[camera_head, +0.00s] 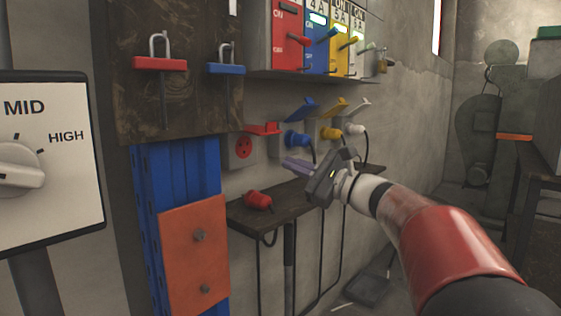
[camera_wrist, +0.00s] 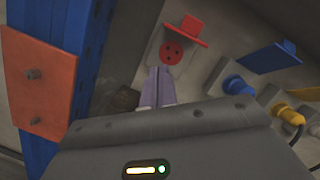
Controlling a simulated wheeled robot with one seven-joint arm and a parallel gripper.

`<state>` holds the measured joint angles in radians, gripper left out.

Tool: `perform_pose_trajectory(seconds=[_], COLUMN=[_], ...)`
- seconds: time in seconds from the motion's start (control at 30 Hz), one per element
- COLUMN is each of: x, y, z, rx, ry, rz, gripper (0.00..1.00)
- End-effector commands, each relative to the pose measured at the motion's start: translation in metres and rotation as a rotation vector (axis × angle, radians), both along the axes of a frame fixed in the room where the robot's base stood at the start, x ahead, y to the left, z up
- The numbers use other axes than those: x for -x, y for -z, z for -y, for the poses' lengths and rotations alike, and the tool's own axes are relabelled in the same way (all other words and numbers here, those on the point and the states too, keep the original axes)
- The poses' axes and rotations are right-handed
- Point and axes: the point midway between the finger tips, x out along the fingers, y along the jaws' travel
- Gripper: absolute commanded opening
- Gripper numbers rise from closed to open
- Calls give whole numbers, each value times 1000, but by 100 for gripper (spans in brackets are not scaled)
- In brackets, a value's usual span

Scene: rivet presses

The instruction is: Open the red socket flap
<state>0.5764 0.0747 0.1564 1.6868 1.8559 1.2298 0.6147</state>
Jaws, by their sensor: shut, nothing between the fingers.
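The red socket (camera_head: 243,147) is on the wall, left of the other sockets. Its red flap (camera_head: 264,129) stands raised and sticks out from the top, leaving the round red face uncovered. In the wrist view, the socket face (camera_wrist: 172,52) shows ahead of my fingertips, with the flap (camera_wrist: 188,29) beyond it. My gripper (camera_head: 290,164) is shut and empty, its pale purple fingers pointing at the wall a little right of and below the red socket. In the wrist view, my fingers (camera_wrist: 158,74) appear apart from the flap; the exact gap is unclear.
A red plug (camera_head: 258,200) lies on the dark shelf (camera_head: 250,217) below. Blue (camera_head: 296,139), yellow (camera_head: 330,132) and white plugs (camera_head: 355,129) sit in neighbouring sockets under raised flaps. A blue post (camera_head: 185,170) with an orange plate (camera_head: 195,250) stands left. Switch boxes (camera_head: 291,50) hang above.

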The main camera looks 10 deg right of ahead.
Motion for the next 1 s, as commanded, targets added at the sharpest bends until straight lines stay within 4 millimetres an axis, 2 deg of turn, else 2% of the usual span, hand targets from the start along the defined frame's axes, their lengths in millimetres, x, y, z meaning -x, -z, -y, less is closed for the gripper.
perform_pose_trajectory(seconds=[0.03, 0.1, 0.2, 0.3, 0.47, 0.9, 1.0], x=[0, 0, 0, -1, -11, -79, -74], y=[17, 27, 36, 39, 34, 2, -17], z=[4, 10, 15, 17, 10, -40, -36], rx=[-144, -319, -488, -570, -589, -585, -583], ry=[-9, -28, -50, -62, -68, -69, -64], rz=[-82, -176, -262, -302, -311, -309, -305], gripper=[0, 0, 0, 0, 0, 0, 0])
